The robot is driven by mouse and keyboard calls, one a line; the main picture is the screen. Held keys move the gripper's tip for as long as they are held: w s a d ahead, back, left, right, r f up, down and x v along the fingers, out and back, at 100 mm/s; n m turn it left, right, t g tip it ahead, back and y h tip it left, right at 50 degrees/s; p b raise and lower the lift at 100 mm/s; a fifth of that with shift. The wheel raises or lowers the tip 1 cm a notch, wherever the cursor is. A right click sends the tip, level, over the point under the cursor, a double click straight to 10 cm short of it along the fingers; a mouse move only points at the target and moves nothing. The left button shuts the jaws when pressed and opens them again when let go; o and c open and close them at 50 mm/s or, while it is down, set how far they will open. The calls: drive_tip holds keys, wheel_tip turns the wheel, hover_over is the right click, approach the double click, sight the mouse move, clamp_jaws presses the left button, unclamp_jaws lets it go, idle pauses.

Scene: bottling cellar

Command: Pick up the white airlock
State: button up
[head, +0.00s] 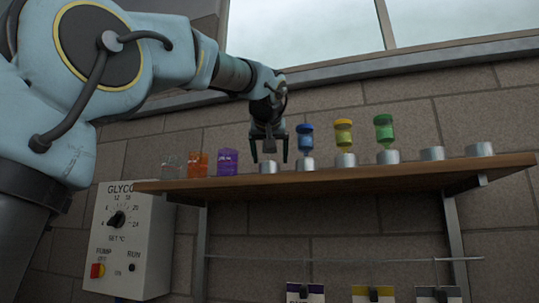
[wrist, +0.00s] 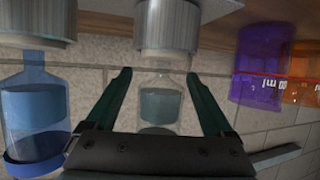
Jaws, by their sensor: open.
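The white airlock (wrist: 159,104) is a clear, pale vessel standing on a grey metal stub (wrist: 168,25) in the wrist view, where the picture is upside down. My gripper (wrist: 160,78) is open, with one dark green finger on each side of the airlock and a visible gap at both sides. In the head view my gripper (head: 269,157) points down over a stub (head: 268,167) on the shelf. There the airlock is mostly hidden by my gripper and hard to make out.
On the wooden shelf (head: 360,180), blue (head: 306,139), yellow (head: 344,134) and green (head: 384,131) airlocks stand on stubs to the right. Two stubs (head: 432,153) (head: 479,149) are bare. Clear, orange (head: 198,164) and purple (head: 227,162) beakers stand left. A control box (head: 128,240) hangs below.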

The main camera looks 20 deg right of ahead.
clamp_jaws()
idle(0.7)
